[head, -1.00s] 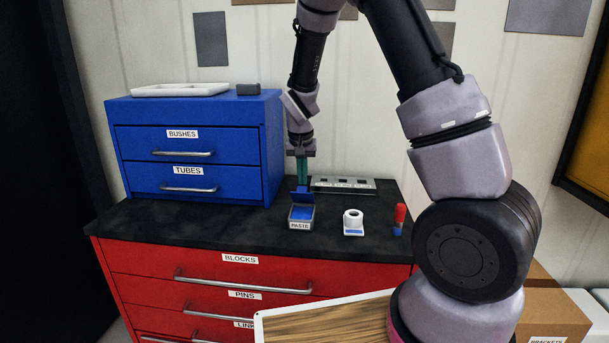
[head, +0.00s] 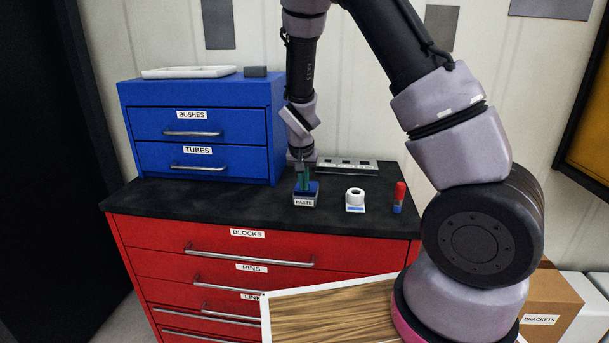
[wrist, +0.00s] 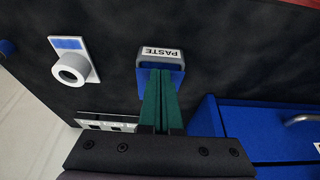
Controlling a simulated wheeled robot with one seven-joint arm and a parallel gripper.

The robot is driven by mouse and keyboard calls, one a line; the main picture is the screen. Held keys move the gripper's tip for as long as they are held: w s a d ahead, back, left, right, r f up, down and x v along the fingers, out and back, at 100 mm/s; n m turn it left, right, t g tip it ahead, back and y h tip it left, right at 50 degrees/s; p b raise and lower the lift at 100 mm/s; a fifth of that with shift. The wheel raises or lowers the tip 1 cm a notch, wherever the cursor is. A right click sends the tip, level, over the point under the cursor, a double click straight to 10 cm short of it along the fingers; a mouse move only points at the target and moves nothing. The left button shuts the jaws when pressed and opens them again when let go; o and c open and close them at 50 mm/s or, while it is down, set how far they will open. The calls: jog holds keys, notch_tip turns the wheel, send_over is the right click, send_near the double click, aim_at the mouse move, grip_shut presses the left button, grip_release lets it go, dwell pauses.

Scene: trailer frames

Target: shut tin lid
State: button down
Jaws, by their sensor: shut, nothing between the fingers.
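The tin (head: 304,202), grey with a PASTE label, stands on the black top of the red cabinet. Its blue lid (head: 314,187) lies lowered over the tin's opening, partly hidden by my fingers. The tin (wrist: 161,53) and lid (wrist: 144,76) also show in the wrist view. My gripper (head: 303,187) points down with its green fingers together and empty. Its fingertips (wrist: 160,73) are at the lid, seemingly touching it. I cannot tell whether the lid is fully flush.
A white roll on a small stand (head: 355,199) and a red-and-blue cylinder (head: 399,197) are to the right. A grey slotted rack (head: 347,165) lies behind. A blue drawer unit (head: 200,130) stands close on the left. The front cabinet top is clear.

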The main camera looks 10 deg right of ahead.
jog(key=shift+s+a+f, duration=0.1)
jog(key=shift+s+f, duration=0.15)
jog(key=shift+f, duration=0.45)
jog(key=shift+w, duration=0.1)
